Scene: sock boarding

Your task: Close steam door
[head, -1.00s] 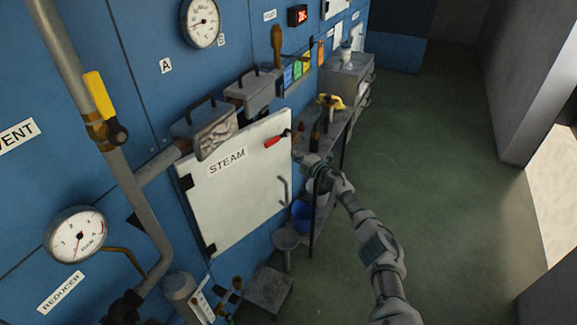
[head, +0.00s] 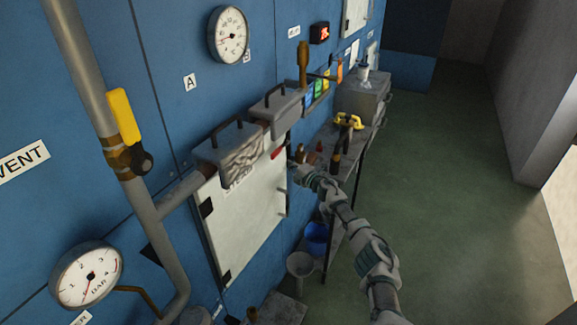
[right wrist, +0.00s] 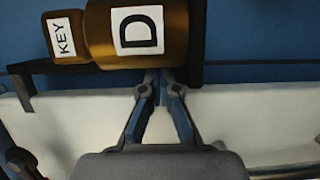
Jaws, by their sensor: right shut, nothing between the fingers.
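The white steam door (head: 245,220) is on the blue wall in the head view. It has black hinges on its left and a grey handle (head: 286,203) near its right edge. Its top edge and most of its label are hidden behind grey boxes. It looks nearly flush with the wall, but whether it is fully shut cannot be told. My right gripper (head: 293,167) is at the door's upper right edge. In the right wrist view its fingers (right wrist: 163,84) are together and empty, in front of a white surface. My left gripper is out of view.
Two grey boxes (head: 230,153) overhang the door top. A red lever (head: 278,153) is by its upper right corner. A shelf with a blue bucket (head: 317,238) stands right of the door. Brass pieces marked KEY and D (right wrist: 138,32) are close to my fingers. Green floor is clear to the right.

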